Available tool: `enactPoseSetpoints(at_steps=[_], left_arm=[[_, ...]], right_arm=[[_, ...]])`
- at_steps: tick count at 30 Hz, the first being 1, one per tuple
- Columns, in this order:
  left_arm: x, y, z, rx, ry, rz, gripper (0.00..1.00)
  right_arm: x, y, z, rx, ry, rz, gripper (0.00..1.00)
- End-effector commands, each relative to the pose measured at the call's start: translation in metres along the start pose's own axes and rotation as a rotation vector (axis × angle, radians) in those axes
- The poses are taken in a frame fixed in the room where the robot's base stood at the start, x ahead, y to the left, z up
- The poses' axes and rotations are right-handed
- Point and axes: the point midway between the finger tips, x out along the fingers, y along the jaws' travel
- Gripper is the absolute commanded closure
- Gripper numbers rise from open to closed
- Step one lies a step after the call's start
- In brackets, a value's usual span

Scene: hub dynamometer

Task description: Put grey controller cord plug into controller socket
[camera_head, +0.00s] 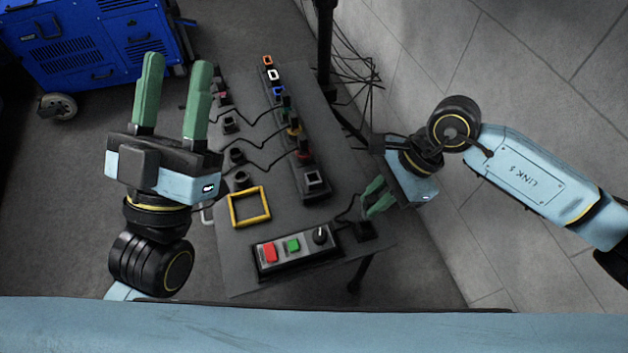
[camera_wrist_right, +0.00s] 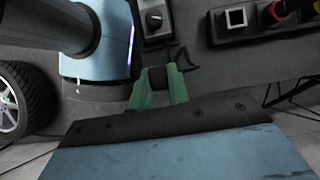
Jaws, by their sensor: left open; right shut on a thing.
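My right gripper (camera_head: 374,197) is shut on a small dark plug (camera_wrist_right: 158,77) at the table's right edge, beside the controller box. The plug is between the green fingertips in the right wrist view; its grey marking is not clear. A black cord (camera_wrist_right: 186,58) runs from near the controller box (camera_head: 300,255) towards it. A socket with a pale grey square outline (camera_head: 312,179) stands at the near end of the socket row, up and left of the right gripper; it also shows in the right wrist view (camera_wrist_right: 236,17). My left gripper (camera_head: 174,97) is open and empty, left of the table.
Other coloured sockets, such as the blue one (camera_head: 278,91), line the table (camera_head: 228,265), several with cords leading to plugs on the left. A yellow frame (camera_head: 249,207) lies near the controller box. A dark post (camera_head: 325,50) rises behind.

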Motion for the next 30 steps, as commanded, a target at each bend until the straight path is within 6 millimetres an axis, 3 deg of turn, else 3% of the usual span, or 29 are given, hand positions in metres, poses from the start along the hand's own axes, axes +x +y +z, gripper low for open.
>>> enactPoseSetpoints(at_steps=[30], left_arm=[[-0.001,0.0,0.001,0.0,0.0,0.0,0.57]], right_arm=[[0.03,0.0,0.055,-0.002,-0.001,0.0,1.0]])
